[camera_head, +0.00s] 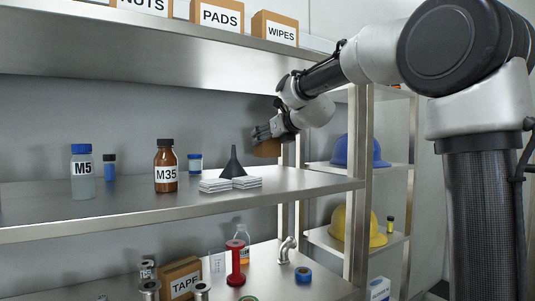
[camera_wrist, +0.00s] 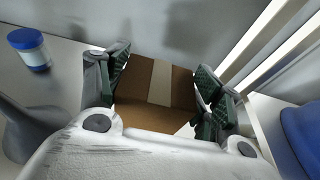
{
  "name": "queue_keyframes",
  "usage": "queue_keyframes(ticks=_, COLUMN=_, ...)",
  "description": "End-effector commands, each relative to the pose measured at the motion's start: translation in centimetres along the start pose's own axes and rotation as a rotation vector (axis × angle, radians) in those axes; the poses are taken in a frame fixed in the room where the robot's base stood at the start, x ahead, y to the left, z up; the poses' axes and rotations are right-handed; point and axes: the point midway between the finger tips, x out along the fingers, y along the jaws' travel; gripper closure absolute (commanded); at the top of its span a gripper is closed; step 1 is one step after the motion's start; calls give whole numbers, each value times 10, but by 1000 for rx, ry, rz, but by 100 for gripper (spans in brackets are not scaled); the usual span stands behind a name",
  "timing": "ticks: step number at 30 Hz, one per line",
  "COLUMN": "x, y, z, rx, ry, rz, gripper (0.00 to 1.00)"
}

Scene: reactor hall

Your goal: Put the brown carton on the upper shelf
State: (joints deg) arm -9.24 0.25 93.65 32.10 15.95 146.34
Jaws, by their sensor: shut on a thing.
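In the wrist view a brown carton (camera_wrist: 150,97) with a pale tape strip sits between the two green-padded fingers of my gripper (camera_wrist: 163,95), which is shut on it. In the head view my gripper (camera_head: 262,137) is above the right part of the middle shelf, and part of the brown carton (camera_head: 267,148) shows below it. The upper shelf (camera_head: 150,51) is above and to the left of my gripper. Most of the carton is hidden in the head view.
Labelled cartons PADS (camera_head: 216,15) and WIPES (camera_head: 275,29) stand on the upper shelf. The middle shelf (camera_head: 110,213) holds bottles, a dark funnel (camera_head: 233,165) and white stacks (camera_head: 230,183) near my gripper. A shelf post (camera_head: 356,190) and a blue helmet (camera_head: 360,152) are to the right.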

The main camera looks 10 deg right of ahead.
Motion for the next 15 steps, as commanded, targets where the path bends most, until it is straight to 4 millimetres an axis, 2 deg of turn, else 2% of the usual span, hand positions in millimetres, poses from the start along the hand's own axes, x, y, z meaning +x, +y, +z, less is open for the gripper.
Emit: queue_keyframes(ticks=15, x=17, y=-1, z=-47, rx=0, ry=-4, rz=-2, gripper=65)
